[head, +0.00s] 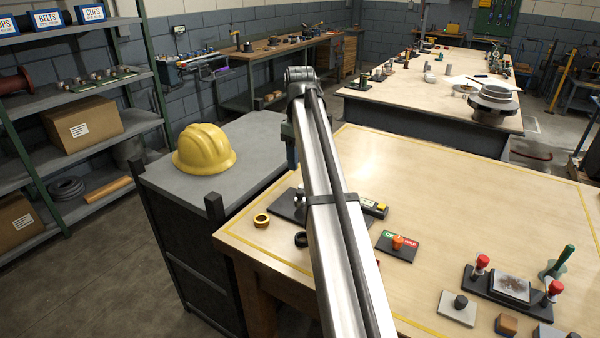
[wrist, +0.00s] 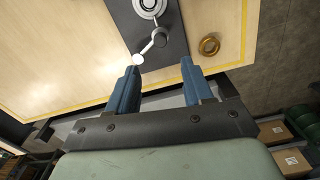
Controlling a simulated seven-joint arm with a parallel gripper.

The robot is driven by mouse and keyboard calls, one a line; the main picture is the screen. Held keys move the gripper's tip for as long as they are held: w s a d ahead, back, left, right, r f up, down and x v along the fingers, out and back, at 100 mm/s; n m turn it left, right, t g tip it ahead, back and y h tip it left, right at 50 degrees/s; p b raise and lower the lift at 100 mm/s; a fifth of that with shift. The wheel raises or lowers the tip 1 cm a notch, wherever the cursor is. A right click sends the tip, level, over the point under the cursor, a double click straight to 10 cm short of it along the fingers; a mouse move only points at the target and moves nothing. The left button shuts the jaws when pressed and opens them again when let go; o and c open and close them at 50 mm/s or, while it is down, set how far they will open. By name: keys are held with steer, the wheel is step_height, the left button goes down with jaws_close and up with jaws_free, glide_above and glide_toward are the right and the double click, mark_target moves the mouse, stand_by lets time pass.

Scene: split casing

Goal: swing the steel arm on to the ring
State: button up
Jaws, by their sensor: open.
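A dark plate (wrist: 172,15) lies on the wooden table and bears a round steel ring-shaped part (wrist: 148,6), cut off by the top edge of the wrist view. A short steel arm (wrist: 149,48) lies on the plate, with a pale round end and a dark knob at its other end. In the head view my arm hides much of the plate (head: 286,207). My gripper (wrist: 158,66) is open and empty, its blue fingers spread to either side of the steel arm's near end in the picture. I cannot tell its height above the plate.
A brass ring (wrist: 209,45) lies beside the plate; it also shows in the head view (head: 261,220). A small board with an orange knob (head: 398,242) and a red-knobbed fixture (head: 510,287) stand to the right. A yellow helmet (head: 204,149) sits on the cabinet at left.

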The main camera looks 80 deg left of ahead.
steer(key=shift+r, duration=1.75)
